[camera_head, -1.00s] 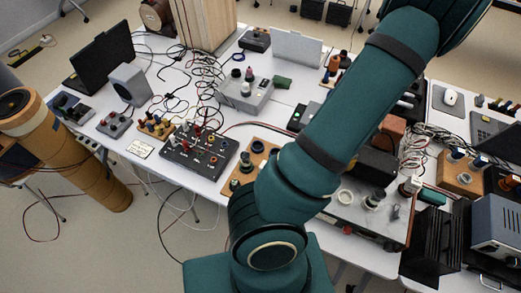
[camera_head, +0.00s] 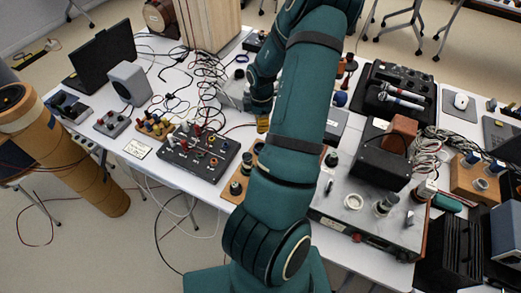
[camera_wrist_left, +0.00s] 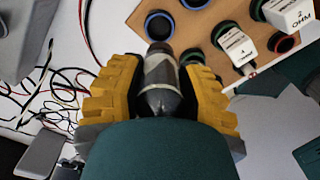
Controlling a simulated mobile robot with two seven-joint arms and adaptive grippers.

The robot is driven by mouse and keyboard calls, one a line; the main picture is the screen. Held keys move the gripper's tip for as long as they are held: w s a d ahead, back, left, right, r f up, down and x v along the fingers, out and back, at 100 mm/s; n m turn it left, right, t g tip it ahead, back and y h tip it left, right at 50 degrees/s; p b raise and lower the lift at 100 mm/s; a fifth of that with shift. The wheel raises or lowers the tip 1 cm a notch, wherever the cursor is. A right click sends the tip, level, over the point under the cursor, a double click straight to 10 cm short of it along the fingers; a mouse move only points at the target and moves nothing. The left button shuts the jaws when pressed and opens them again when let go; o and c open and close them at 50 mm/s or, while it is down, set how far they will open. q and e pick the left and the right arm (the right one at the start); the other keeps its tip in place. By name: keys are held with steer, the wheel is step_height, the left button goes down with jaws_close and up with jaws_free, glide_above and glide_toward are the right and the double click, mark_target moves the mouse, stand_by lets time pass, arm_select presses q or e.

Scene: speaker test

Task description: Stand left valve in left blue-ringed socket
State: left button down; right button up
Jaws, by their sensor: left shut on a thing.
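My left gripper (camera_wrist_left: 160,92) is shut on a dark grey valve (camera_wrist_left: 160,75) with a pale band, held between yellow ribbed fingers. The valve's far end overlaps the near edge of a blue-ringed socket (camera_wrist_left: 158,24) on the tan board (camera_wrist_left: 128,12); I cannot tell whether it touches or is above it. A second blue-ringed socket (camera_wrist_left: 195,3) is cut by the top edge of the wrist view. In the head view, the left gripper's yellow fingers (camera_head: 262,123) show beside the board (camera_head: 238,190), which my arm mostly covers. The valve is hidden there. My right gripper is not in view.
White blocks marked OHM (camera_wrist_left: 292,14) and black-ringed sockets (camera_wrist_left: 284,43) crowd the board's right side. Loose cables (camera_wrist_left: 45,105) lie to the left. A black box with knobs and plugs (camera_head: 198,152) stands left of the board, and a metal-topped unit (camera_head: 350,222) to the right.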

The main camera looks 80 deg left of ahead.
arm_select(q)
step_height(320, 180, down, 10)
steer(key=b, duration=0.3)
steer(key=shift+s+r, duration=0.1)
steer(key=shift+f, duration=0.35)
steer(key=c, duration=0.6)
jaws_free()
steer(key=shift+r, duration=0.1)
steer(key=shift+r, duration=0.5)
step_height(320, 180, up, 12)
steer(key=p, duration=0.4)
steer(key=shift+f, duration=0.2)
